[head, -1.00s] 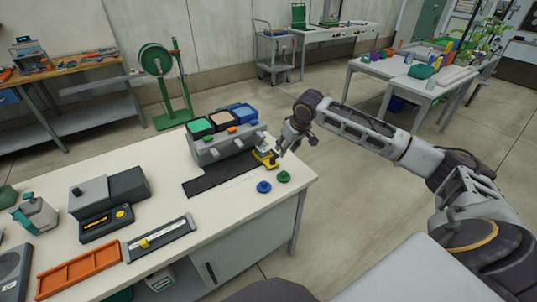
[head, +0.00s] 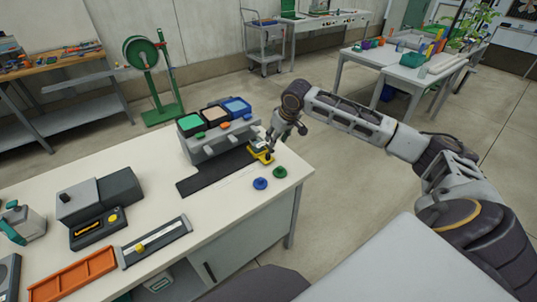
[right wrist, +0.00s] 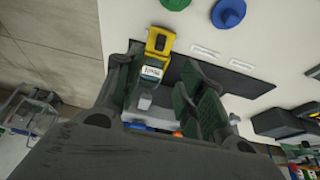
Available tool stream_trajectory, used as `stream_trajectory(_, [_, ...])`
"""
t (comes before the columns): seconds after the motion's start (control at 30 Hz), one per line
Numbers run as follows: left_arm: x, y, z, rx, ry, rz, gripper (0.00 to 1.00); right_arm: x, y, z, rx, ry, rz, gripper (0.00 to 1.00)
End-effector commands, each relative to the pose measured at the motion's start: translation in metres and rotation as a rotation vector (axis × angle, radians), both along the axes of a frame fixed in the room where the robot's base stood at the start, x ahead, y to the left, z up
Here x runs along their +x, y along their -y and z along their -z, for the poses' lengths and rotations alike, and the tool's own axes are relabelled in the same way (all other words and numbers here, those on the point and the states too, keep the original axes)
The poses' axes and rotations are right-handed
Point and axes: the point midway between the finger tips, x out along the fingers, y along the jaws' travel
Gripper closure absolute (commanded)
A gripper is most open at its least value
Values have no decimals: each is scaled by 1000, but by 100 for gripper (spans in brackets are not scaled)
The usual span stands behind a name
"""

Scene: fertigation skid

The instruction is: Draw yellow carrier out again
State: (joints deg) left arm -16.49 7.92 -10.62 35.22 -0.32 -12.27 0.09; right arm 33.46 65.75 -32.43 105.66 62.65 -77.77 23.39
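The yellow carrier (head: 263,156) sits low at the right end of the grey three-lidded unit (head: 217,140), on the bench near its right end. In the right wrist view the yellow carrier (right wrist: 159,40) shows a white label and lies between and beyond the finger ends. My right gripper (head: 273,148) is right at the carrier, above its end. In the wrist view my right gripper (right wrist: 158,66) has its fingers apart, with gaps beside the carrier. Contact is not clear. My left gripper is not in view.
A blue knob (head: 260,183) and a green knob (head: 280,172) lie just in front of the carrier. A black mat strip (head: 205,182) runs along the unit. An orange tray (head: 75,278) and a slide gauge (head: 155,241) lie to the left. Floor beyond the bench's right end is clear.

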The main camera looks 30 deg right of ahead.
Motion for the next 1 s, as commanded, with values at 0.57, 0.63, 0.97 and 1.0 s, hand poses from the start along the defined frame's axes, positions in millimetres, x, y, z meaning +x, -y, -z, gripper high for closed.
stream_trajectory(0.57, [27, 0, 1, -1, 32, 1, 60, 25, -2, 62, 1, -1, 1, 61])
stream_trajectory(0.63, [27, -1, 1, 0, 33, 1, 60, 29, -3, 70, 0, -1, 0, 61])
stream_trajectory(0.97, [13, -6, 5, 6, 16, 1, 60, 44, -4, 108, 0, -1, 1, 61])
stream_trajectory(1.0, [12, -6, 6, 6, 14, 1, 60, 45, -4, 111, 0, -1, 0, 61])
